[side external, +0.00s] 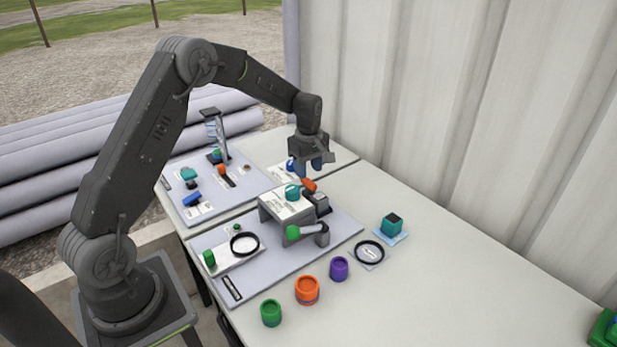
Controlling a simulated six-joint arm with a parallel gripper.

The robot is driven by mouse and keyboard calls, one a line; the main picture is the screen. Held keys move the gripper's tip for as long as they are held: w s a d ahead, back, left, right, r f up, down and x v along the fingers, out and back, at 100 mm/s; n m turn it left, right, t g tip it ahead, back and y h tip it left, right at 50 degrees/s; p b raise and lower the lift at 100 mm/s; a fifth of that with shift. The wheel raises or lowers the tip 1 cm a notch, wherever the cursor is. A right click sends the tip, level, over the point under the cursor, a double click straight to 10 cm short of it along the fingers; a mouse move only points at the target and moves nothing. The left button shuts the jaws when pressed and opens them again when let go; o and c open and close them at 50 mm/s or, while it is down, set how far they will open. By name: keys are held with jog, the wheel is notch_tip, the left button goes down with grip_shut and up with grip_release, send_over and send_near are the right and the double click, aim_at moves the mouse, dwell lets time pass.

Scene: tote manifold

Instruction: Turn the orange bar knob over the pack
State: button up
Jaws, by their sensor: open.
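An orange bar-shaped knob (309,185) is near the middle of the side external view, beside a white-topped raised housing (286,206). A small grey block (320,200) is just to its lower right; I cannot tell whether this is the pack. My gripper (311,168) points down just above and behind the orange knob in the picture. It is open, with no object visible between its fingers. The fingertips look apart from the knob, but the exact gap is hard to judge.
A far board (178,176) carries several knobs and a small tower. Green, orange (307,290) and purple cups stand along the near side. The table's right side (470,265) is mostly clear.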

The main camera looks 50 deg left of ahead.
aim_at(309, 180)
notch_tip(309, 180, up, 10)
dwell(0.3)
jog(key=s+d+r+m+t, duration=0.3)
jog(key=s+d+r+m, duration=0.6)
jog(key=s+d+r, duration=0.3)
jog(key=s+d+f+m+t, duration=0.1)
jog(key=s+m, duration=0.3)
jog(key=s, duration=0.4)
jog(key=s+d+f+m+t, duration=0.1)
jog(key=s+d+m, duration=0.3)
jog(key=s, duration=0.5)
jog(key=shift+f+m+t, duration=0.3)
jog(key=shift+f+m, duration=0.25)
jog(key=shift+m, duration=0.05)
